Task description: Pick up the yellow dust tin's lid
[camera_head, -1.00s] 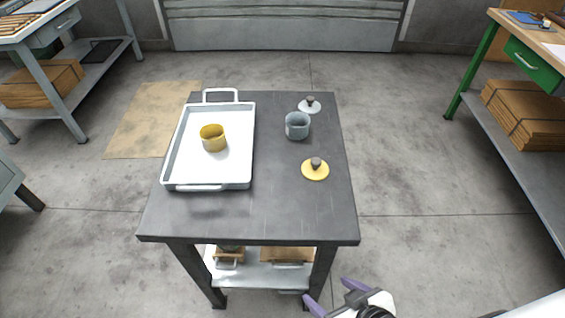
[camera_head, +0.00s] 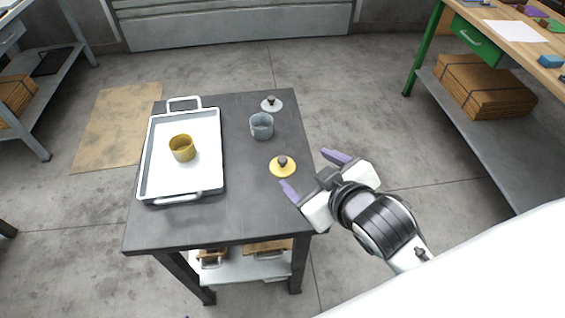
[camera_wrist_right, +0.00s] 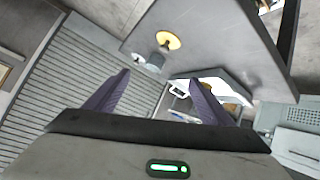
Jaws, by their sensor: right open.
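The yellow lid (camera_head: 283,168) with a dark knob lies flat on the right part of the dark table. It also shows in the right wrist view (camera_wrist_right: 173,42), beyond the fingertips. The open yellow tin (camera_head: 183,152) stands in the white tray (camera_head: 213,186). My right gripper (camera_head: 305,168) is open and empty, at the table's right edge. Its purple fingers point toward the lid and look apart from it; the height gap is hard to judge. My left gripper is not in view.
A grey tin (camera_head: 262,129) and a pale lid (camera_head: 271,103) with a dark knob stand behind the yellow lid. The table top (camera_head: 236,215) in front is bare. A green-legged workbench (camera_head: 497,85) stands at the right.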

